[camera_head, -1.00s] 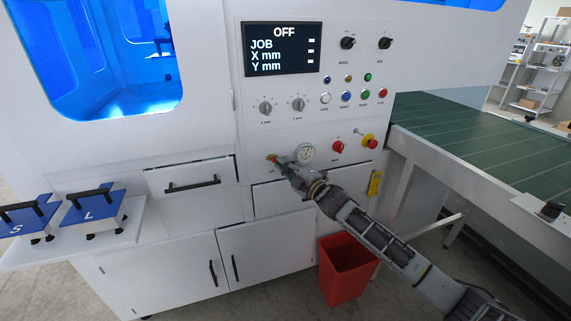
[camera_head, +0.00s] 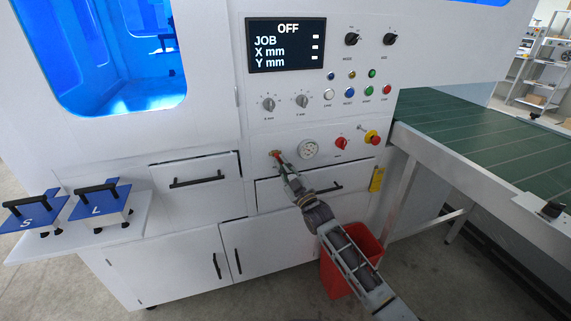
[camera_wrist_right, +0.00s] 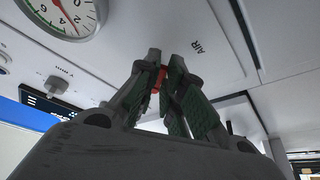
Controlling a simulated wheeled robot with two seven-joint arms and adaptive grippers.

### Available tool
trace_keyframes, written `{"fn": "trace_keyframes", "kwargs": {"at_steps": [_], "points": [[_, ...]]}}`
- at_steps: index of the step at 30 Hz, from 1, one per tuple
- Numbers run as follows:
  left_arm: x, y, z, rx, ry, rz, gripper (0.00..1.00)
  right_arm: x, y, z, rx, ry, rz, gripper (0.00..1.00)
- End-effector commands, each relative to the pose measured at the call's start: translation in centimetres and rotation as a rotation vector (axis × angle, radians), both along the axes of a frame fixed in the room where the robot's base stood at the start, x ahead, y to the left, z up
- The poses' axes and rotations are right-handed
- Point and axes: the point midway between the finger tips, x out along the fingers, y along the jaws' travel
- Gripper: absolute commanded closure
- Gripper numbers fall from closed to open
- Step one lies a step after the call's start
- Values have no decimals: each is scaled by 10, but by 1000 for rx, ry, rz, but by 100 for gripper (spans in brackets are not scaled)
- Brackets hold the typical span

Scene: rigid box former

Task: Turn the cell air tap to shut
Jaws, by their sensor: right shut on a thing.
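In the right wrist view the red handle (camera_wrist_right: 161,77) shows between the two fingertips (camera_wrist_right: 163,72), beside the word AIR on the panel. The fingers cover much of the handle, so its exact angle is hard to tell. The gauge (camera_wrist_right: 62,14) also shows there at the upper left. My left gripper is not in view.
A screen (camera_head: 286,45) reading OFF, knobs and buttons are above the tap. A red rotary switch (camera_head: 341,143) and a red emergency button (camera_head: 372,137) are to its right. Drawers (camera_head: 197,175) and a red bin (camera_head: 340,272) are lower. A green conveyor (camera_head: 480,130) stands right.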

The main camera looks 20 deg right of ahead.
Motion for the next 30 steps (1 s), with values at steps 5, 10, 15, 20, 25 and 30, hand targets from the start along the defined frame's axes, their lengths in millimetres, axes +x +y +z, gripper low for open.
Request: {"fn": "trace_keyframes", "kwargs": {"at_steps": [5,10,15,20,25,30], "points": [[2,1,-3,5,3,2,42,0,5,-3,125,10,-1,100],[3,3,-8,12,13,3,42,-1,9,-5,242,14,0,100],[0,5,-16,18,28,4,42,-1,13,-6,358,18,0,100],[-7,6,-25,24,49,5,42,-1,16,-6,451,21,-1,100],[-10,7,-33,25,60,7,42,-1,19,-7,522,22,0,100],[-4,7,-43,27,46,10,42,-1,20,-7,561,23,0,100]]}}
